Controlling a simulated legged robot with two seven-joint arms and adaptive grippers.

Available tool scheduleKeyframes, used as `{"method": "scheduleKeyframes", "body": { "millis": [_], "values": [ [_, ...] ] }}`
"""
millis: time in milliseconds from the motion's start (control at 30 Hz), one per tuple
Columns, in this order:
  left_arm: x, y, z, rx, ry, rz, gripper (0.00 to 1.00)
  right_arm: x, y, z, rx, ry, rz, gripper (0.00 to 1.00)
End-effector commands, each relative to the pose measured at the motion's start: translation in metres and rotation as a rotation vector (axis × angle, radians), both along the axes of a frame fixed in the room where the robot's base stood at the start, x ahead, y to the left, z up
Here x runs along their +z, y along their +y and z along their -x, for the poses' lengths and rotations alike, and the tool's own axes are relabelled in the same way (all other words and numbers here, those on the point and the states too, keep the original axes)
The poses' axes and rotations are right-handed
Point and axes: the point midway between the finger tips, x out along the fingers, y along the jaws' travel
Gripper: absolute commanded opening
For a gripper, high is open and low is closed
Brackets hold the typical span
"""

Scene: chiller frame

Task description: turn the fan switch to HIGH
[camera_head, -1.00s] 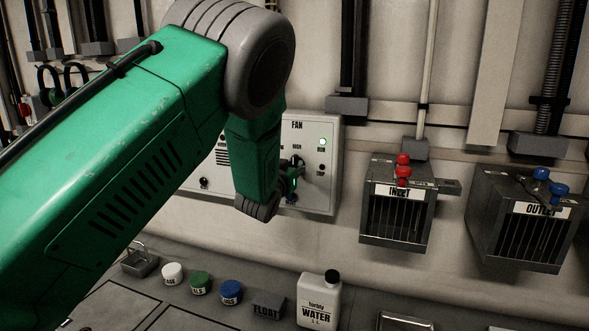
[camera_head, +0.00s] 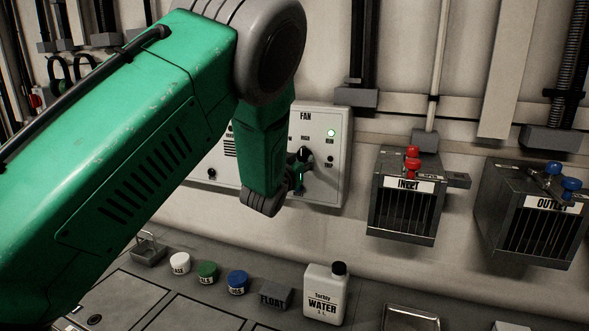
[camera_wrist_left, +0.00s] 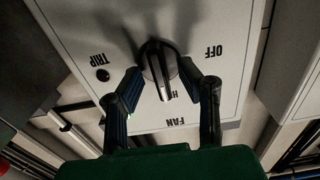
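The fan switch is a dark round knob with a raised bar (camera_wrist_left: 160,68) on the grey FAN panel (camera_head: 338,170). In the left wrist view the panel appears upside down, with OFF right of the knob, TRIP lamp left, and a partly hidden label starting with H below it. The bar's near end points toward that label. My left gripper (camera_wrist_left: 161,72) has its two fingers apart, one on each side of the knob, tips close to its rim; I cannot tell whether they touch. In the head view the gripper (camera_head: 300,172) is at the panel, partly hiding the knob. My right gripper is not in view.
INLET (camera_head: 402,215) and OUTLET (camera_head: 530,235) boxes hang right of the panel. Below, the bench holds small jars (camera_head: 208,273), a FLOAT block (camera_head: 275,295) and a water jug (camera_head: 322,297).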

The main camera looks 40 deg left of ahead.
Motion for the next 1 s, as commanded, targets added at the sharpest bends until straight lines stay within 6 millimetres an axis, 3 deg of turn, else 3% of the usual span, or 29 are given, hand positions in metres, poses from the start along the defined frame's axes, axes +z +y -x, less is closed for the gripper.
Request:
{"method": "scheduleKeyframes", "body": {
  "millis": [300,500,700,1000],
  "values": [
    [-0.001,-0.015,0.063,0.001,0.006,0.0,0.32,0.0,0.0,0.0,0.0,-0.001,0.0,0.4],
    [-0.003,-0.023,0.094,0.0,0.007,0.001,0.32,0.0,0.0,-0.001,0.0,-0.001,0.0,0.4],
    [-0.003,-0.026,0.106,0.0,0.006,0.0,0.32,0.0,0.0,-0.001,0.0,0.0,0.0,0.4],
    [-0.003,-0.026,0.106,0.0,0.006,0.0,0.32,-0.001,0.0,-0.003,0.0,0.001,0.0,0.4]
  ]
}}
